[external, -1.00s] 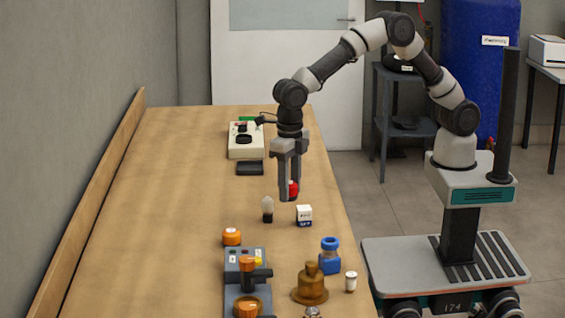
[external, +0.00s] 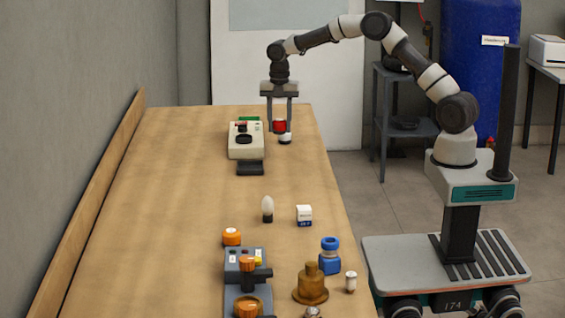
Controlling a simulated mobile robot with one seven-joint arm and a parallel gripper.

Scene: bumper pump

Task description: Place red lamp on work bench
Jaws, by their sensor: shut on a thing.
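The red lamp (external: 280,125) is between the two fingers of my gripper (external: 279,128), near the far end of the work bench (external: 180,190). My gripper points down and is shut on the lamp. A small white part with a dark band (external: 285,138) shows just below the lamp; I cannot tell whether it belongs to it or stands behind or before it. I cannot tell whether the lamp touches the bench.
A cream device (external: 246,145) with a black block (external: 250,168) stands just left of my gripper. A white bulb (external: 267,207), a small white box (external: 304,214), an orange knob (external: 231,237), a blue bottle (external: 330,257) and a brass part (external: 311,287) stand nearer. The bench's left side is clear.

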